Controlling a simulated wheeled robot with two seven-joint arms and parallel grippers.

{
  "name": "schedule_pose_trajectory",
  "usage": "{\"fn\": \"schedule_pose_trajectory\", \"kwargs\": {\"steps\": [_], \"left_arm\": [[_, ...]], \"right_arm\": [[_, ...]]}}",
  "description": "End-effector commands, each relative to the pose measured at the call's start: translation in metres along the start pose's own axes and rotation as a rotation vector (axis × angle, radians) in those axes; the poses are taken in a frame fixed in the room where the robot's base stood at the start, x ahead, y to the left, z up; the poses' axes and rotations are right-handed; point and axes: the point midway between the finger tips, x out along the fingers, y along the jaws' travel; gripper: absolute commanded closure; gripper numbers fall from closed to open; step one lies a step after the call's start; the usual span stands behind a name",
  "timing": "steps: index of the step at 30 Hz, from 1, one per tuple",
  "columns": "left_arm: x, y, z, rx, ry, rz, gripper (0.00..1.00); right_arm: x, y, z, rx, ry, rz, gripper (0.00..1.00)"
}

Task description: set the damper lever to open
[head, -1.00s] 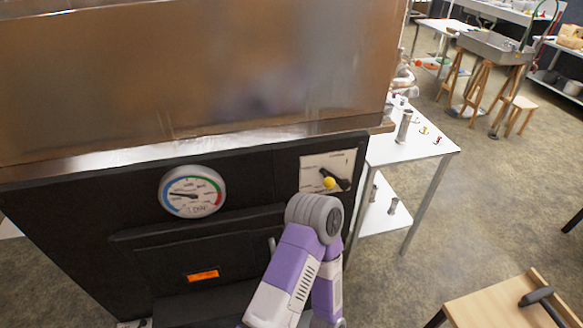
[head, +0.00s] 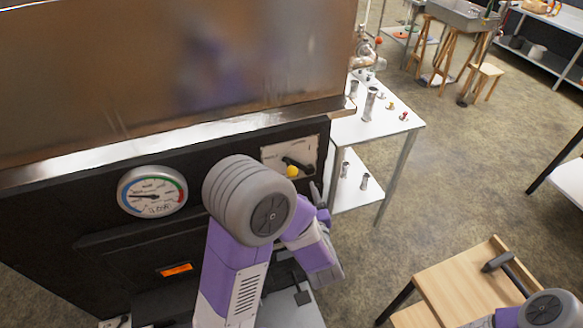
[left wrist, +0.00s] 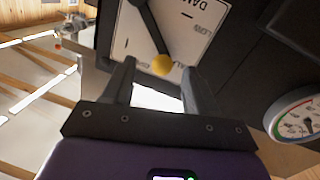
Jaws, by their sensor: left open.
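The damper lever (head: 300,164) is a black bar with a yellow ball knob (head: 292,171), on a pale plate (head: 272,152) on the dark front of the evaporator. In the head view the knob end points left. In the left wrist view the knob (left wrist: 162,66) shows just beyond and between the fingertips, with the lever bar (left wrist: 148,30) running up and left from it. I see no contact. My left gripper (head: 318,192) is open, just below and right of the plate in the head view; its two fingers show clearly in the left wrist view (left wrist: 160,82). My right gripper is out of view.
A round dial gauge (head: 152,191) is left of the plate; it also shows in the left wrist view (left wrist: 298,118). A large metal pan (head: 150,80) overhangs above. A white table (head: 345,128) with small metal parts stands to the right.

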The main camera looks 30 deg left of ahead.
Motion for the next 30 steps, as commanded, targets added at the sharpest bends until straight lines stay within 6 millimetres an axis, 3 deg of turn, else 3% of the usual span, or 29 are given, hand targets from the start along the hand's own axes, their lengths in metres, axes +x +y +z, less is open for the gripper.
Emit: {"fn": "schedule_pose_trajectory", "kwargs": {"steps": [1,5,18,29,30], "left_arm": [[-0.002,-0.002,-0.011,-0.007,0.030,-0.016,0.42],[0.004,-0.005,-0.020,-0.011,0.061,-0.040,0.42],[0.066,-0.008,-0.022,-0.011,0.060,-0.038,0.42],[0.072,-0.007,-0.023,-0.009,0.058,-0.035,0.42],[0.072,-0.007,-0.023,-0.009,0.058,-0.035,0.47]], "right_arm": [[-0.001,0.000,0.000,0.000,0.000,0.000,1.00],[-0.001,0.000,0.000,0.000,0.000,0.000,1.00],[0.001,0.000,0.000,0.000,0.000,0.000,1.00],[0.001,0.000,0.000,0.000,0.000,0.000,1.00],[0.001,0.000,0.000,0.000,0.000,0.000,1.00]]}}
